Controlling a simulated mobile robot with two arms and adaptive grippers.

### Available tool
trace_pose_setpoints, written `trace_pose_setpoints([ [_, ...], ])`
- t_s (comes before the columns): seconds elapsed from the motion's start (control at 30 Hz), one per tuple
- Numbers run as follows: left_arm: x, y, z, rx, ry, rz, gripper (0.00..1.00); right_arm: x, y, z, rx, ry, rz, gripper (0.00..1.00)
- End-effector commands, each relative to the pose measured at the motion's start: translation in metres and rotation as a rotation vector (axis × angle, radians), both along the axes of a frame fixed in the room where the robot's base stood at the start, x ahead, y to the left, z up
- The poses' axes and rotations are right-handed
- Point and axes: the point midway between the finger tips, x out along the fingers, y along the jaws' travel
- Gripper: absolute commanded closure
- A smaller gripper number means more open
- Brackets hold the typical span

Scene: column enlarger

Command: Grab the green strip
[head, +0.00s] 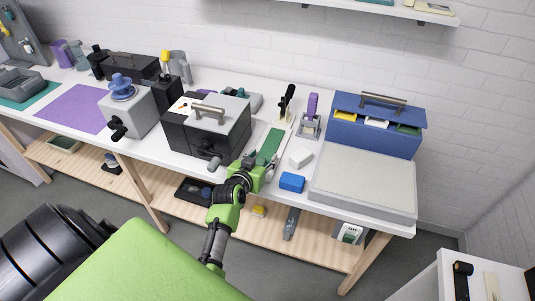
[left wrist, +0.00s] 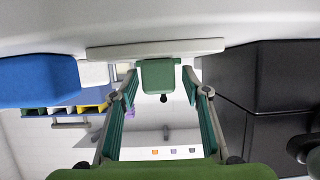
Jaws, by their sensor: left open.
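The green strip (head: 269,144) lies flat on a narrow light-coloured base on the white worktop, to the right of a black box. In the left wrist view the end of the green strip (left wrist: 160,76) shows between the two fingers. My left gripper (head: 263,166) is at the near end of the strip, by the worktop's front edge. In the left wrist view its fingers (left wrist: 159,86) are apart, one on each side of the strip, with gaps beside it. The gripper hides the strip's near end in the head view. My right gripper is not in view.
The black box with a handle (head: 192,137) stands close on the left. A white block (head: 300,157) and a blue block (head: 292,182) lie close on the right. Beyond them are a grey-rimmed tray (head: 360,205) and a blue case (head: 374,138). A purple-handled tool (head: 312,106) stands behind.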

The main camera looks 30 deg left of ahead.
Motion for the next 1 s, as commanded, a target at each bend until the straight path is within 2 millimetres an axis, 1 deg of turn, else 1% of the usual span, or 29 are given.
trace_pose_setpoints([
  [0.07, 0.0, 0.0, 0.0, 0.0, 0.0, 0.0, 0.57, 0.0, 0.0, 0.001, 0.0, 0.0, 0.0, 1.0],
  [0.17, 0.0, 0.0, 0.0, 0.0, 0.0, 0.0, 0.8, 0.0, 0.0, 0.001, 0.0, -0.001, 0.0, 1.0],
  [0.2, 0.0, 0.0, 0.0, 0.0, 0.0, 0.0, 0.91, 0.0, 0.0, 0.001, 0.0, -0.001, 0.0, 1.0],
  [0.23, 0.0, 0.0, 0.0, 0.0, 0.0, 0.0, 0.98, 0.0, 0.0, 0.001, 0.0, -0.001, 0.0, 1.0],
  [0.57, 0.0, 0.0, 0.001, 0.0, 0.0, -0.001, 0.99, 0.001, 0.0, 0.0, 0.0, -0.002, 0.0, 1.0],
  [0.73, 0.0, -0.001, 0.012, -0.001, -0.003, -0.001, 0.99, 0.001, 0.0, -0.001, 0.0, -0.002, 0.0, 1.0],
  [0.87, 0.001, 0.0, 0.035, 0.002, -0.007, 0.0, 0.99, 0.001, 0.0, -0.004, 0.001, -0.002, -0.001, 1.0],
  [1.0, 0.001, 0.0, 0.074, 0.004, -0.01, 0.001, 0.99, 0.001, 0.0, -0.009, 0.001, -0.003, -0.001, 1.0],
])
